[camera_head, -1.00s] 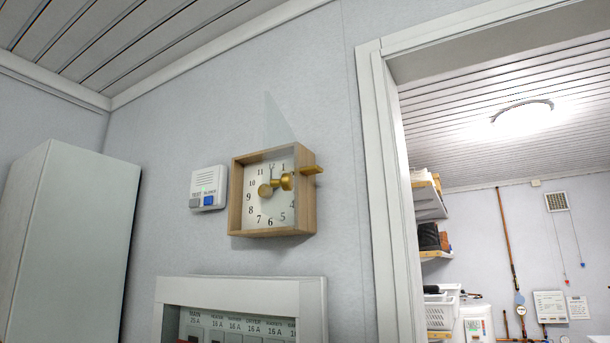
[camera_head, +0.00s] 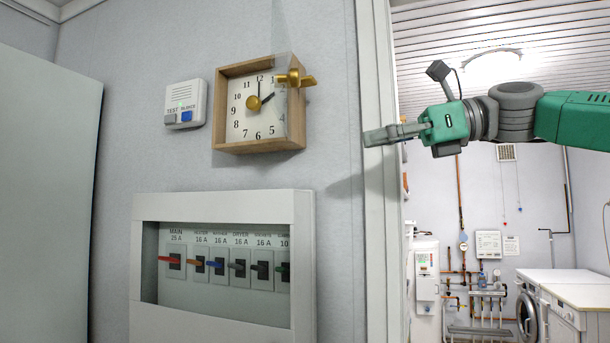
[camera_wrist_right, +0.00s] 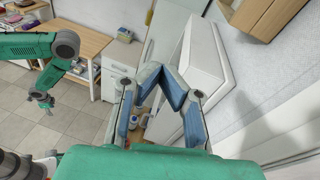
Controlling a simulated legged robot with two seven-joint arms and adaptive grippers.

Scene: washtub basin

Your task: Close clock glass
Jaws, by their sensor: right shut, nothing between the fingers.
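The square wooden clock (camera_head: 221,112) hangs on the wall left of the doorway. Its glass (camera_head: 291,115) is a faint clear pane along the right side, swung out from the face; its exact angle is hard to tell. A brass knob and catch (camera_head: 293,78) show at the upper right. My right gripper (camera_head: 372,137) is shut and empty, to the right of the clock and apart from it, in front of the door frame. It also shows in the wrist view (camera_wrist_right: 164,74), near wood that looks like the clock case (camera_wrist_right: 262,14). My left gripper (camera_wrist_right: 45,103) hangs low at the left there; its jaws are unclear.
A grey-blue alarm box (camera_head: 184,105) is left of the clock. A breaker panel (camera_head: 305,262) juts out below it. A tall pale cabinet (camera_head: 50,190) stands at the left. The door frame (camera_head: 377,200) is right behind my right gripper. The wall between clock and gripper is clear.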

